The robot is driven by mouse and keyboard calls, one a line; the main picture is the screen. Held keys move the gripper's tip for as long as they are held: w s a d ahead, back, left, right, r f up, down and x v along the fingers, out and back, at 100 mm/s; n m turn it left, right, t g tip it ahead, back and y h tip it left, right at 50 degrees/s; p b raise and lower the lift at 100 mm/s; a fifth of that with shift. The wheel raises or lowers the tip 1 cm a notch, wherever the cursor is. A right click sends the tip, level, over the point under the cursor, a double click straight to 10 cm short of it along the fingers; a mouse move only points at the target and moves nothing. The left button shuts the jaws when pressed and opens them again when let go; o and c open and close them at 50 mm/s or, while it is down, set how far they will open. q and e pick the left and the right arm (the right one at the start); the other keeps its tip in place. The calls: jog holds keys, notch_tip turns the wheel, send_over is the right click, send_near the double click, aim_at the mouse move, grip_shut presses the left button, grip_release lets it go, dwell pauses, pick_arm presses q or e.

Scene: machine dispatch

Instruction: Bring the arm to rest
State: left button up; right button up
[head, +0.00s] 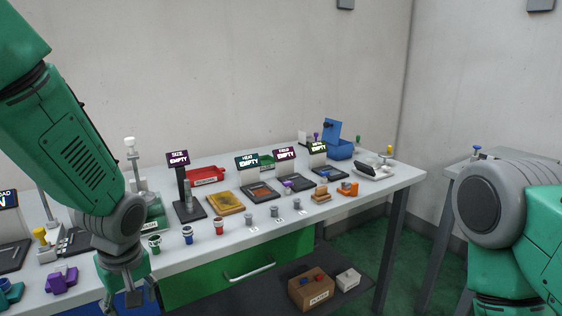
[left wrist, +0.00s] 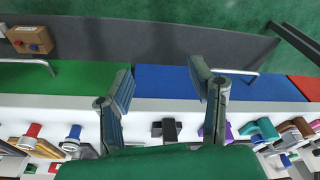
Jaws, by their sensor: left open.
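My left arm comes in from the left in the head view, and its gripper (head: 126,284) hangs at the front edge of the long white table (head: 300,235). In the left wrist view the two fingers of the left gripper (left wrist: 160,84) are spread wide with nothing between them. Behind the gap I see the blue drawer front (left wrist: 170,88) and the table edge. My right arm shows at the right of the head view, but its gripper is out of the picture.
The table holds small displays reading EMPTY, a red tray (head: 206,175), a blue bin (head: 341,149) and several small coloured parts. Below are a green drawer (head: 240,270) and a cardboard box (head: 311,288) on a dark shelf. A second table (head: 452,172) stands at right.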

pick_arm(q)
jog(key=s+f+m+h, duration=0.1)
jog(key=s+f+m, duration=0.2)
jog(key=s+f, duration=0.45)
jog(key=s+f+m, duration=0.2)
jog(key=s+f, duration=0.3)
jog(key=f, duration=0.5)
jog(key=s+f+m, duration=0.2)
jog(key=s+f, duration=0.1)
jog(key=s, duration=0.3)
jog(key=s+f+m, duration=0.3)
jog(key=s, duration=0.4)
jog(key=shift+s+a+m+h, duration=0.3)
jog(key=shift+a, duration=0.1)
jog(key=shift+w, duration=0.15)
jog(key=shift+c, duration=0.4)
